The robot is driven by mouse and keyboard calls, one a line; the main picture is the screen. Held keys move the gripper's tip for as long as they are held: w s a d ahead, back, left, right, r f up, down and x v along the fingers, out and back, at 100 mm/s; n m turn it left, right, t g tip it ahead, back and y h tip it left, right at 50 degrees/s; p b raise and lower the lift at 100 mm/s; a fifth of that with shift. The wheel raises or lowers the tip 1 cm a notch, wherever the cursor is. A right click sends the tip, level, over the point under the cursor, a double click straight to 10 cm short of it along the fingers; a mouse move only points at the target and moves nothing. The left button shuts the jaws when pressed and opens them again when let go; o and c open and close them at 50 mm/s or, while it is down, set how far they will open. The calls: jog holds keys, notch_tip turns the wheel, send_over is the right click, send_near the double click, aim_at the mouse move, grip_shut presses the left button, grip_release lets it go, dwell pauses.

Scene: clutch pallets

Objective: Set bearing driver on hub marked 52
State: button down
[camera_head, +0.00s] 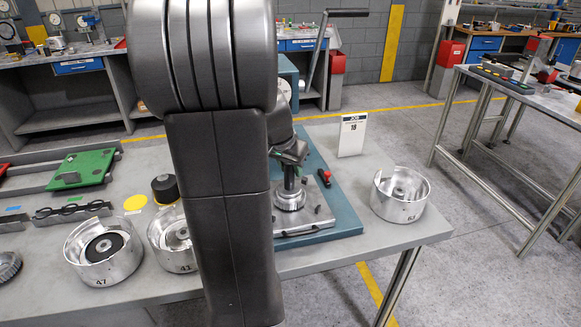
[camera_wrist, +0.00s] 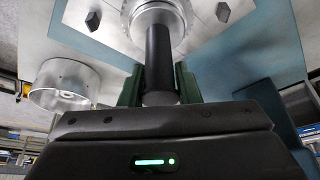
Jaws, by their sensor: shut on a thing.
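My gripper (camera_head: 289,157) is shut on the bearing driver, a dark upright shaft (camera_wrist: 159,50) with a round silver foot (camera_head: 289,196). The foot is over the grey plate of the blue-based press; I cannot tell if they touch. A silver hub (camera_head: 85,262) at the left reads 47. Another hub (camera_head: 160,250) beside it, partly behind my arm, seems to read 43. A third hub (camera_head: 399,208) at the right has a small number that looks like 63. A silver hub (camera_wrist: 62,85) also shows in the wrist view. I cannot make out a 52 on any hub.
The blue-based press (camera_head: 338,222) with a long lever stands behind my gripper. A job card (camera_head: 352,135) stands near the back edge. Bare bench lies around the right hub.

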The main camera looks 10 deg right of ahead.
dwell(0.3)
jog(key=c, duration=1)
grip_release()
jog(key=shift+f, duration=0.1)
jog(key=shift+r+p, duration=3.05)
jog(key=shift+r, duration=1.55)
jog(key=shift+f, duration=0.1)
notch_tip(320, 180, down, 9)
jog(key=b, duration=0.6)
